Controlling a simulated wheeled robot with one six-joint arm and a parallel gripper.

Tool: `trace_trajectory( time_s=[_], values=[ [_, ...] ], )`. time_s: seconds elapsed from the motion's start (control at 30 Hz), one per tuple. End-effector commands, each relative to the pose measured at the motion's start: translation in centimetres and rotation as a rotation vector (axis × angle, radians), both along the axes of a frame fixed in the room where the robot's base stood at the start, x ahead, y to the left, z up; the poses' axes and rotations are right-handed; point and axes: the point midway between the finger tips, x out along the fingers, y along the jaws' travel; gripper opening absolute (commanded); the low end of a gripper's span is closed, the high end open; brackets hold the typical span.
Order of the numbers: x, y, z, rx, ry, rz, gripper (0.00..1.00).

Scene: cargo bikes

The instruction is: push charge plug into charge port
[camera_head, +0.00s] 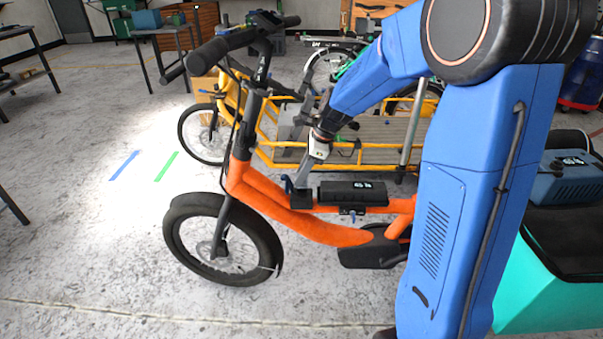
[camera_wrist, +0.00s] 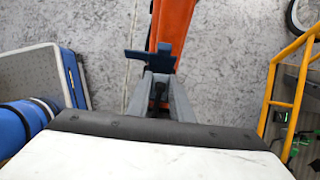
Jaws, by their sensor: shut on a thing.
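My gripper (camera_head: 301,184) reaches down to the orange bike's frame, its grey fingers pointing at a small dark block (camera_head: 300,199) with a blue flap, just in front of the black battery. In the wrist view my gripper (camera_wrist: 159,78) is shut on a small dark thing (camera_wrist: 158,92), which looks like the charge plug, mostly hidden between the fingers. The dark blue block, which looks like the charge port (camera_wrist: 150,59), sits on the orange tube just beyond the fingertips. I cannot tell whether plug and port touch.
The orange bike (camera_head: 310,224) stands across the middle, with its black battery (camera_head: 353,193) right behind the block. A yellow cargo bike (camera_head: 275,150) stands behind it. A teal cargo box (camera_head: 545,275) is at the right.

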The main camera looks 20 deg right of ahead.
Motion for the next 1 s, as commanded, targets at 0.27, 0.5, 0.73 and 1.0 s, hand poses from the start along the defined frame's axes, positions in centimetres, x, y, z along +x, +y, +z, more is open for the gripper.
trace_trajectory(
  time_s=[0.27, 0.5, 0.73, 1.0],
  values=[
    [0.0, 0.0, -0.6, 0.0, 0.0, 0.0, 0.0],
    [0.0, 0.0, -0.7, 0.0, -0.001, 0.001, 0.42],
    [0.0, 0.0, -0.7, 0.0, -0.001, 0.001, 0.42],
    [-0.1, -0.8, 1.3, -0.001, -0.005, 0.0, 0.42]
  ],
)
